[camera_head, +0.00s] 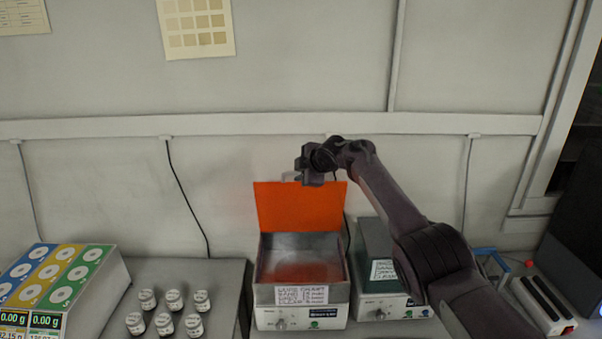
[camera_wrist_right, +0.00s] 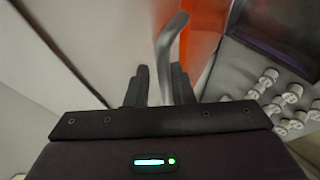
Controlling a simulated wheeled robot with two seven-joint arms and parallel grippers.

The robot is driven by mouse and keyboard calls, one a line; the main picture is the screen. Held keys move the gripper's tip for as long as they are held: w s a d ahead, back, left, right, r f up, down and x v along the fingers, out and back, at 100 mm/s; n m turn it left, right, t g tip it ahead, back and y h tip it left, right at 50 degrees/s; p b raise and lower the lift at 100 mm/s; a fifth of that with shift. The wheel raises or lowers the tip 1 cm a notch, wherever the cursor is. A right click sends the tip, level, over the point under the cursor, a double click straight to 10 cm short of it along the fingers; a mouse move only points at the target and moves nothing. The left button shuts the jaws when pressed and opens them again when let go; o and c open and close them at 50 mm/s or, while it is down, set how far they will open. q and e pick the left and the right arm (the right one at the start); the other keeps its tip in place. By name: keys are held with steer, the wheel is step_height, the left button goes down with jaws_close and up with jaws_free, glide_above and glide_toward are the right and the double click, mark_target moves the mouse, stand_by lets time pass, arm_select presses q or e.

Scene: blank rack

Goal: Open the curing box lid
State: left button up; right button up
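The curing box (camera_head: 267,301) stands on the bench at centre, with a label on its front face. Its orange lid (camera_head: 285,212) stands up at the back edge, roughly upright, and the grey inside shows. My right gripper (camera_head: 311,177) is at the lid's top edge. In the right wrist view a curved grey handle (camera_wrist_right: 172,45) reaches between the two close fingers (camera_wrist_right: 160,88), with the orange lid (camera_wrist_right: 203,30) beside it. I cannot tell whether the fingers press on the handle. My left gripper is out of view.
A second box with a dark green lid (camera_head: 376,253) stands at right, partly behind my right arm. Several small jars (camera_head: 164,323) and a coloured box with scales (camera_head: 60,275) are at left. The wall (camera_head: 230,180) is close behind the lid.

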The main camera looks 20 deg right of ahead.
steer(key=shift+o, duration=0.4)
steer(key=shift+s+f, duration=0.2)
steer(key=shift+f, duration=0.15)
steer(key=b+v, duration=0.3)
steer(key=v, duration=0.5)
steer(key=shift+w+r+b, duration=0.2)
steer(key=shift+r+b, duration=0.1)
steer(key=shift+b, duration=0.05)
